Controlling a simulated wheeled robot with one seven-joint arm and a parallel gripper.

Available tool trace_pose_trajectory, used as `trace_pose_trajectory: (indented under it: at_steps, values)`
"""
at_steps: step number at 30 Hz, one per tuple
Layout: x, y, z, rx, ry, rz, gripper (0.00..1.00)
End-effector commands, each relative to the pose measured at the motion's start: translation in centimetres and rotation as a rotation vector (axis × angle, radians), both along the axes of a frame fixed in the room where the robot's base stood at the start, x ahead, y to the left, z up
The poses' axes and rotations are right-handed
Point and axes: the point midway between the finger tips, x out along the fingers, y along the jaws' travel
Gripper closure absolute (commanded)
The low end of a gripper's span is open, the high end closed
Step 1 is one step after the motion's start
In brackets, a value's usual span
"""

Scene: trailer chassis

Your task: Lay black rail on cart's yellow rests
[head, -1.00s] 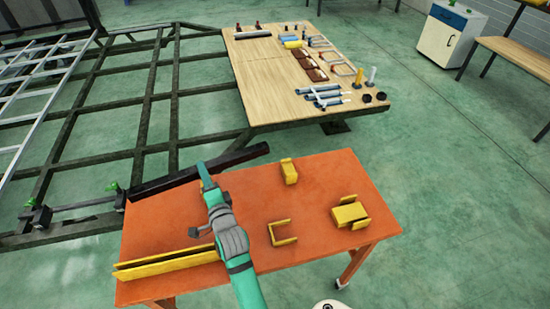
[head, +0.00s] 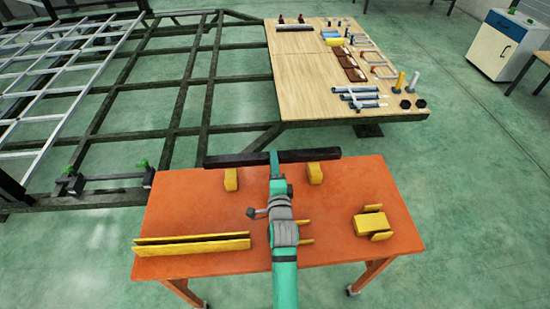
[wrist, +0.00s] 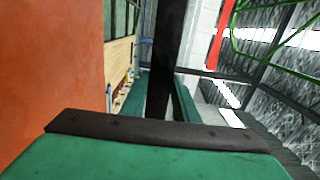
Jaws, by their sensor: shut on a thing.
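The black rail (head: 232,160) lies nearly level across the picture at the far edge of the orange cart (head: 345,240). My gripper (head: 274,157) is shut on it near its middle. In the wrist view the rail (wrist: 165,50) runs upright between the green fingers. Two yellow rests, the left one (head: 231,180) and the right one (head: 315,173), stand at the cart's far side, one on each side of my gripper. The rail appears just above or behind them; I cannot tell whether it touches them.
A long yellow channel (head: 192,245) lies at the cart's near left and a yellow block holder (head: 371,223) at its right. A yellow bracket (head: 306,240) is partly hidden by my arm. Beyond stand the dark trailer frame (head: 180,120) and a wooden deck (head: 320,85) with tools.

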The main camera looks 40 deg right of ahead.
Motion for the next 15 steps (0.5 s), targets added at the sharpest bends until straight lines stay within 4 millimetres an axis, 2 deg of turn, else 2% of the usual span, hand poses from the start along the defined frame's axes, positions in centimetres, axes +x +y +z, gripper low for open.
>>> trace_pose_trajectory:
  at_steps: [15]
  values:
    - [0.0,-0.1,-3.6,-0.003,-0.007,-0.002,1.0]
